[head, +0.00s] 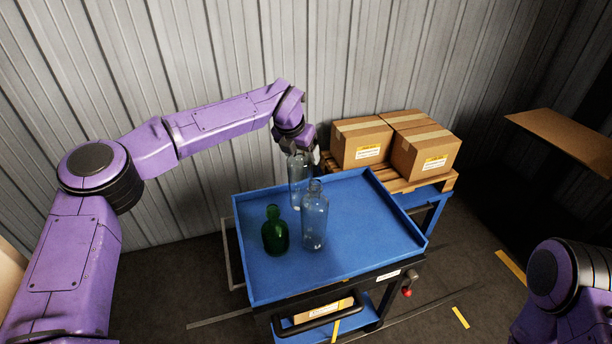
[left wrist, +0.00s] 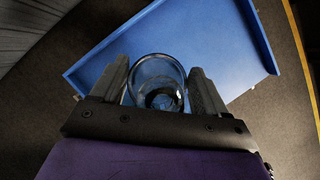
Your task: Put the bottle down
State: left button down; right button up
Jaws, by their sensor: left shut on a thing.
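My left gripper (head: 300,147) is shut on a clear bottle (head: 298,186), gripping its upper part from above. In the left wrist view this bottle (left wrist: 158,84) sits between the two fingers, seen from above. It is upright over the back part of the blue cart top (head: 368,213). I cannot tell whether its base touches the surface. A second clear bottle (head: 315,222) stands just in front of it and hides some of its lower part. A green bottle (head: 275,233) stands to the left of the second one. My right gripper is out of view.
The cart top has a low raised rim, and its right half is clear. Cardboard boxes (head: 361,147) sit on a wooden pallet (head: 437,183) behind the cart at right. A corrugated wall (head: 230,55) rises behind. A brown board (head: 568,137) is at far right.

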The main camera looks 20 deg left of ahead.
pick_arm(q)
notch_tip(320, 180, down, 4)
jog(key=shift+f+p, duration=0.1)
jog(key=shift+p, duration=0.25)
jog(key=shift+f, duration=0.1)
grip_release()
jog(key=shift+r, duration=0.35)
jog(key=b+v, duration=0.1)
jog(key=v, duration=1)
jog(key=shift+s+r+b, duration=0.2)
jog(key=shift+r+b, duration=0.05)
jog(key=shift+b, duration=0.1)
